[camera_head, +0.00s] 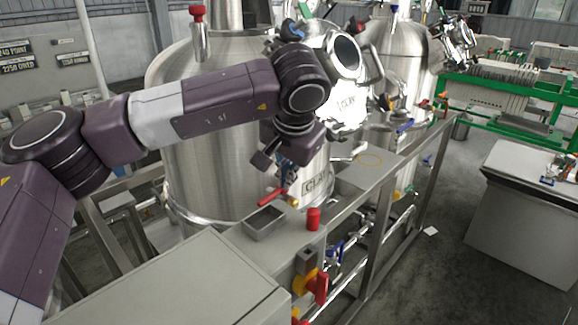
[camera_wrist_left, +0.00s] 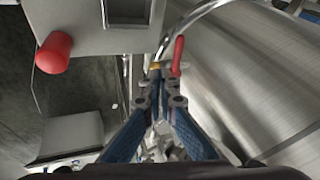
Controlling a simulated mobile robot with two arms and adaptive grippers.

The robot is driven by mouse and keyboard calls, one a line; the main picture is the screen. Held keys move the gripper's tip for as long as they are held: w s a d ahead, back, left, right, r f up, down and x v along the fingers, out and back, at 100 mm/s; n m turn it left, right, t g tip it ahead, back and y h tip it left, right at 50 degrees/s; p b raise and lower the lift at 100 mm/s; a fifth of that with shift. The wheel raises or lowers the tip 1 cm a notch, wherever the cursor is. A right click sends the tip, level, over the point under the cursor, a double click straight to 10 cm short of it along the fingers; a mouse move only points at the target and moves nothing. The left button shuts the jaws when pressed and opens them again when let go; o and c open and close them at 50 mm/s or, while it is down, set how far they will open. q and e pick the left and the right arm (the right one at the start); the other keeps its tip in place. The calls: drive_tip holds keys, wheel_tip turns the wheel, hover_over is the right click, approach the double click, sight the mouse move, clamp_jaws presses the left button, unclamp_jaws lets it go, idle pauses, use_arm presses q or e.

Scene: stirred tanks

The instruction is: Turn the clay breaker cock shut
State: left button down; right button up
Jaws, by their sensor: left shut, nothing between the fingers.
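The clay tank is the large steel tank (camera_head: 215,150) with a CLAY label low on its front. A cock with a red lever (camera_head: 272,197) sits at its base, above the steel bench. In the left wrist view the red lever (camera_wrist_left: 178,55) stands beside a brass-coloured part, just beyond the fingertips. My left gripper (camera_head: 285,176) hangs just above the cock, pointing down, with its fingers shut and empty. The left wrist view shows its blue fingers (camera_wrist_left: 160,82) converging near the lever; whether they touch it I cannot tell. My right gripper is not in view.
A red cylinder (camera_head: 313,218) and a square open tray (camera_head: 265,222) are on the steel bench (camera_head: 290,236). A yellow-and-red switch (camera_head: 318,287) is on the bench front. Pipes with blue-handled valves run below. A second tank (camera_head: 395,70) stands behind right.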

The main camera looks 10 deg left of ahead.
sight(270, 199)
use_arm(q)
drive_tip(key=w+a+f+p, duration=0.1)
drive_tip(key=f, duration=0.1)
drive_tip(key=w+a+f+p, duration=0.1)
drive_tip(key=f, duration=0.1)
drive_tip(key=w+a+f+p, duration=0.1)
drive_tip(key=f+p, duration=0.1)
drive_tip(key=shift+a, duration=0.15)
drive_tip(key=shift+w+a+f, duration=0.15)
drive_tip(key=shift+a, duration=0.05)
drive_tip(key=shift+d, duration=0.1)
drive_tip(key=shift+w+a+f+b, duration=0.15)
drive_tip(key=shift+a+f+b, duration=0.25)
drive_tip(key=shift+b, duration=0.45)
drive_tip(key=shift+a+r, duration=0.1)
drive_tip(key=shift+a, duration=0.35)
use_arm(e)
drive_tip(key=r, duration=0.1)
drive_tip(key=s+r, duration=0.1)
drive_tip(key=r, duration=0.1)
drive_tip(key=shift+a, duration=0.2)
use_arm(q)
drive_tip(key=shift+d, duration=0.4)
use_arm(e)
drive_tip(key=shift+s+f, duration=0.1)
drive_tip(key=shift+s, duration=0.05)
